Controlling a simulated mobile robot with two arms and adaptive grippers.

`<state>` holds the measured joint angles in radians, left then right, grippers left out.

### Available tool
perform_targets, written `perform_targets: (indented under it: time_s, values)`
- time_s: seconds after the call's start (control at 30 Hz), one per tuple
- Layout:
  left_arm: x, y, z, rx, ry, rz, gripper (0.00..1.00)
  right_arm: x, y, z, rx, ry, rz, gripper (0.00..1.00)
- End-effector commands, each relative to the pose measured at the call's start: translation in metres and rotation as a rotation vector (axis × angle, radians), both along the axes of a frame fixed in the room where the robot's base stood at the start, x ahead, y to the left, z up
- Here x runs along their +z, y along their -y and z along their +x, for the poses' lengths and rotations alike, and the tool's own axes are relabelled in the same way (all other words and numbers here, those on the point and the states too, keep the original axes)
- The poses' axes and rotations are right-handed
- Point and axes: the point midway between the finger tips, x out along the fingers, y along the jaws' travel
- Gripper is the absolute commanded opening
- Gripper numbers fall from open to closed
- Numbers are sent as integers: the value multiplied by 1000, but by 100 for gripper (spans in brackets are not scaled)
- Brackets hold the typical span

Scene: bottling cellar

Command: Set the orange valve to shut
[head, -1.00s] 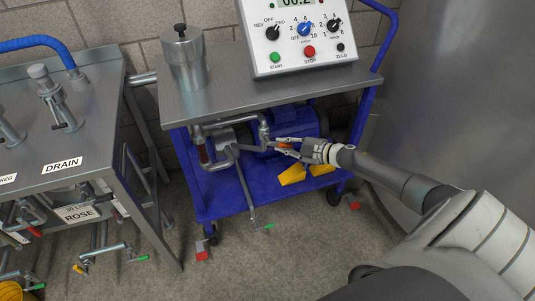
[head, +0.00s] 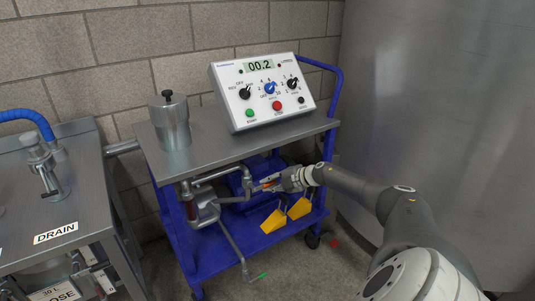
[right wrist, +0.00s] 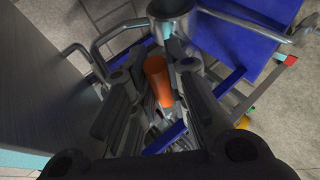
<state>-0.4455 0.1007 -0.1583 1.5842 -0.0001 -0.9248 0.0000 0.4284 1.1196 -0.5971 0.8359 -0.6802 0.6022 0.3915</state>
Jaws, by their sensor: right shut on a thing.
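The orange valve handle (head: 270,185) is on the pipework on the blue cart's lower level. It also shows in the right wrist view (right wrist: 157,78) as an orange grip between my fingers. My right gripper (head: 275,183) reaches in from the right, under the cart's top shelf, and is shut on the orange handle. In the right wrist view its dark fingers stand on both sides of the handle. The valve body is mostly hidden by the gripper. My left gripper does not show.
The blue cart's steel top (head: 205,145) carries a control box (head: 262,88) reading 00.2 and a metal canister (head: 170,122). Yellow pieces (head: 273,221) sit beneath the gripper. A steel DRAIN bench (head: 85,205) stands left.

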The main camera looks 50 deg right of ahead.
Motion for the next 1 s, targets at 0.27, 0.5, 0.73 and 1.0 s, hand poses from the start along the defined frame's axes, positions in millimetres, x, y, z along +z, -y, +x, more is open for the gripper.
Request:
perform_targets:
  time_s: [0.27,0.5,0.73,1.0]
  values:
    - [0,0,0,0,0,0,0,3,1,1,0,5,-1,0]
    - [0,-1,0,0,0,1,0,2,0,1,-1,3,0,36]
    - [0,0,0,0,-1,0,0,1,0,0,0,2,1,36]
    - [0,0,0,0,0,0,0,7,4,-14,0,-1,-3,36]
